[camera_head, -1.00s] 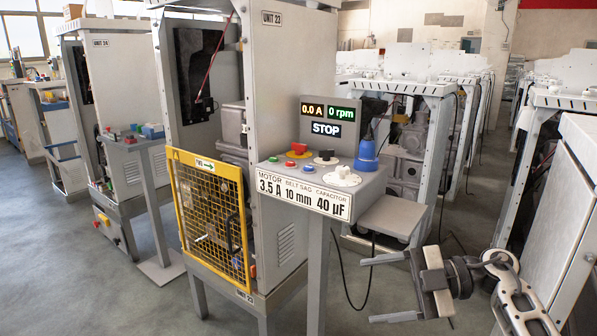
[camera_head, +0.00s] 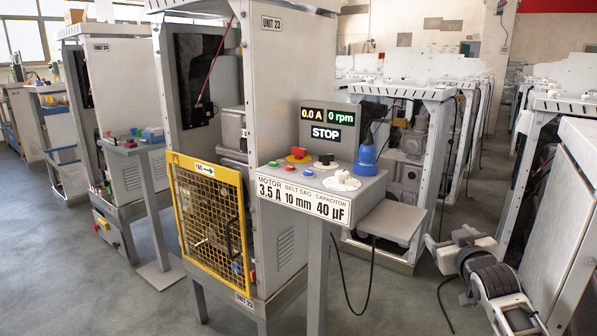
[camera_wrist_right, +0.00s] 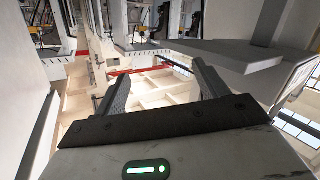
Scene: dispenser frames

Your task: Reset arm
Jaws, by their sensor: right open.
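My right gripper (camera_head: 447,247) is at the lower right of the head view, to the right of the control pedestal's grey side shelf (camera_head: 391,222) and apart from it. In the right wrist view the two dark fingers of the right gripper (camera_wrist_right: 158,82) stand wide apart with nothing between them. The right arm (camera_head: 500,290) comes in from the lower right. My left gripper is not in view.
The Unit 23 cabinet (camera_head: 292,140) with a yellow mesh guard (camera_head: 212,220) stands at the centre. Its control panel (camera_head: 310,178) carries several knobs, a blue bottle-shaped item (camera_head: 366,160) and a STOP display (camera_head: 326,132). A grey cabinet (camera_head: 560,220) is close on the right.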

